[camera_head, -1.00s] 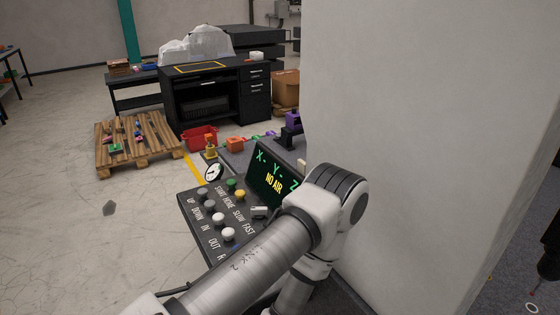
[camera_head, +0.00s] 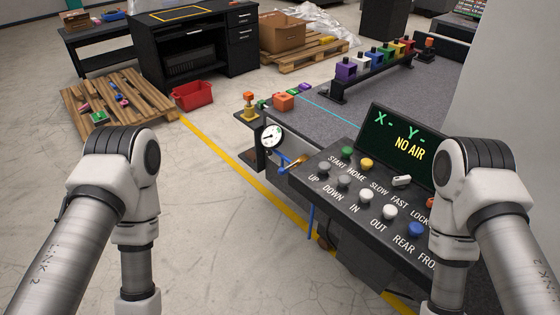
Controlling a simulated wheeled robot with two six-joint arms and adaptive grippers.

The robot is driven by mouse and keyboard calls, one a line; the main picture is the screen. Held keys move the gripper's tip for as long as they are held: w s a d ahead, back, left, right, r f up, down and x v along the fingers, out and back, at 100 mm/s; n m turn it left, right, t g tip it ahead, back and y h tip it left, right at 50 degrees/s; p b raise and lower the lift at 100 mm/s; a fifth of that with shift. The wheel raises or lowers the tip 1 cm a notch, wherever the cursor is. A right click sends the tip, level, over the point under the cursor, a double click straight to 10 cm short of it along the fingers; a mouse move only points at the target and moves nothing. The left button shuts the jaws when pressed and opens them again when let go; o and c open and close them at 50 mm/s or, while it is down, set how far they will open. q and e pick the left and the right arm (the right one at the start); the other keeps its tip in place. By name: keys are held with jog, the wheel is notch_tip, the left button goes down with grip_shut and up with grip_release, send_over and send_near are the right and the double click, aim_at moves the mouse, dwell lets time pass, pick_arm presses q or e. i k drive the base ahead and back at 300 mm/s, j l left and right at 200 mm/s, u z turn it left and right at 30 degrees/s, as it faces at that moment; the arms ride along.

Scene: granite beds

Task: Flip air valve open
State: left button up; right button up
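The air valve appears to be the small fitting with an orange-brown lever (camera_head: 295,162) at the granite bed's near corner, beside a round white pressure gauge (camera_head: 271,137). A blue hose (camera_head: 310,222) hangs below it. The lever's exact position is too small to judge. The control panel (camera_head: 345,190) stands just right of the valve, and its screen (camera_head: 400,145) reads "NO AIR". My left arm is left of the valve and my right arm is in front of the panel's right side. Both arms run out of the bottom of the view, so neither gripper shows.
The grey granite bed (camera_head: 350,105) extends behind the panel, with a rack of coloured blocks (camera_head: 372,68) on it. A red bin (camera_head: 193,95) and a wooden pallet (camera_head: 118,100) are on the floor at left. Floor left of the yellow line is clear near the valve.

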aim_at(281, 170)
jog(key=i+j+z, duration=0.25)
jog(key=z, duration=0.2)
jog(key=i+j+z, duration=0.15)
jog(key=j+z, duration=0.25)
jog(key=i+j+z, duration=0.15)
jog(key=j+z, duration=0.15)
jog(key=z, duration=0.15)
jog(key=i+j, duration=0.1)
jog(key=j, duration=0.4)
jog(key=i+j+z, duration=0.1)
jog(key=j, duration=0.4)
jog(key=i+j, duration=0.1)
jog(key=j, duration=0.45)
